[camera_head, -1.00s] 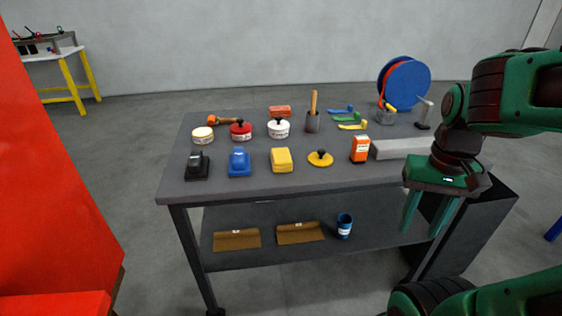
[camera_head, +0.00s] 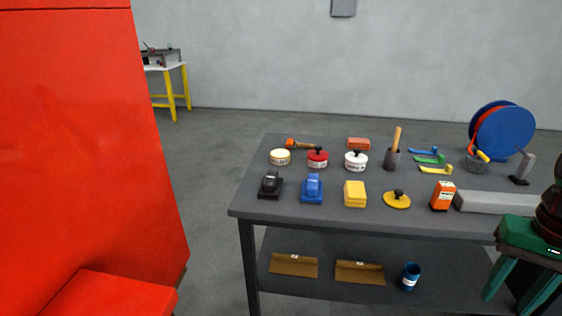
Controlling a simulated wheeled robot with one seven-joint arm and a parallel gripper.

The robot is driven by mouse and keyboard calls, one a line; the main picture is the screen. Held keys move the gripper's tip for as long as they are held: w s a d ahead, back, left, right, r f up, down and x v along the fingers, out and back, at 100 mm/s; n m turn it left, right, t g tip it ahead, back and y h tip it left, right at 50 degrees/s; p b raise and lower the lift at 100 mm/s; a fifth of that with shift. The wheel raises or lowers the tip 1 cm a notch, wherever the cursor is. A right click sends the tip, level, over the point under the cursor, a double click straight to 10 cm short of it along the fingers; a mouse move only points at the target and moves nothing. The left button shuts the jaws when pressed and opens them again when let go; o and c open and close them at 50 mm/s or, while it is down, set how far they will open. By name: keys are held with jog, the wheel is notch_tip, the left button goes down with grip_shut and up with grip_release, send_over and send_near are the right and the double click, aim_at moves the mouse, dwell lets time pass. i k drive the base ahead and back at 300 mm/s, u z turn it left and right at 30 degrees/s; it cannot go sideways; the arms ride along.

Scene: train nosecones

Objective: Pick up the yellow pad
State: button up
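A round yellow pad with a black knob (camera_head: 397,201) lies flat on the grey table top (camera_head: 330,218), near its front edge. A yellow block (camera_head: 355,194), which looks like a sponge, sits just left of it. I cannot tell for certain which one the task means. My green gripper (camera_head: 507,303) hangs at the lower right, in front of the table's right part and well to the right of both yellow things. Its two fingers are apart with nothing between them. The arm is partly cut off by the right edge.
Left of the yellow block stand a blue tool (camera_head: 312,188) and a black tool (camera_head: 270,185). An orange-and-white box (camera_head: 443,195) and a long grey block (camera_head: 497,202) are to the right. Several tins and tools stand behind. A large red body (camera_head: 80,150) fills the left.

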aim_at(354, 191)
jog(key=k, duration=1.25)
jog(key=z, duration=0.45)
jog(key=i, duration=1.65)
jog(key=u, duration=0.75)
